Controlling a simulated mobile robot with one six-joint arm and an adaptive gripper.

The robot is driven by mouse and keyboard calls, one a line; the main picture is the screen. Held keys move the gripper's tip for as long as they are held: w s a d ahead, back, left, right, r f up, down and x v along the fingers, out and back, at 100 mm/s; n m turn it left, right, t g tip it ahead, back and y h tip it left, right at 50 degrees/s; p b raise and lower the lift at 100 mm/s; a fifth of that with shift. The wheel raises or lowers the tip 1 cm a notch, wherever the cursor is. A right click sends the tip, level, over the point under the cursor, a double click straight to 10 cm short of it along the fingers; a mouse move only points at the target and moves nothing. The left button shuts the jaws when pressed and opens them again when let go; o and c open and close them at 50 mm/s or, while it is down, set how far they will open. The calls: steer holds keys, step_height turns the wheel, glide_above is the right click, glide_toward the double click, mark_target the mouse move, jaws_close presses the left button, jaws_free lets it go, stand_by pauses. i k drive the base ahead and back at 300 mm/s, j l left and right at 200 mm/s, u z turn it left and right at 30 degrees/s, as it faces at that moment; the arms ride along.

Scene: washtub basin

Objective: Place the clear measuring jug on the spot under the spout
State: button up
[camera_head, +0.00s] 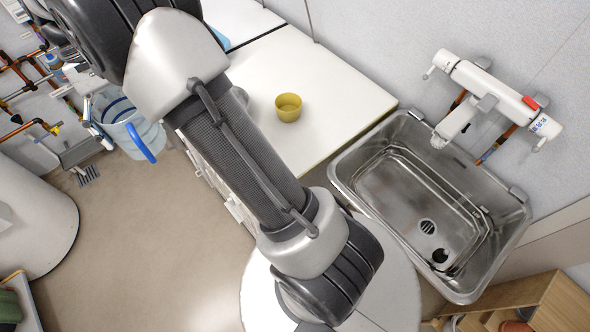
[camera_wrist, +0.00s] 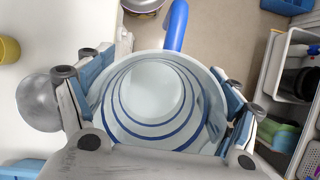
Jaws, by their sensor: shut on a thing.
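The clear measuring jug (camera_head: 134,125), with blue rings and a blue handle, is held in the air at the left of the head view. In the wrist view I look down into the jug (camera_wrist: 196,75), which seems empty. My gripper (camera_head: 92,118) is shut on the jug's sides, and its two fingers also show on either side of the jug in the wrist view (camera_wrist: 160,112). The spout (camera_head: 455,121) hangs from the white wall unit over the metal basin (camera_head: 345,165) at the right, well apart from the jug. The spot under the spout shows nothing standing on it.
A yellow cup (camera_head: 288,107) stands on the white counter (camera_head: 340,85) beside the basin. My arm crosses the middle of the head view. A wooden shelf (camera_head: 545,300) is below the basin at lower right. Open floor (camera_head: 150,220) lies below the jug.

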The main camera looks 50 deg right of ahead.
mark_target(393, 194)
steer(key=k+z, duration=0.65)
steer(key=k, duration=0.25)
steer(key=i+z, duration=0.15)
steer(key=z, duration=0.95)
steer(key=k+l, duration=0.15)
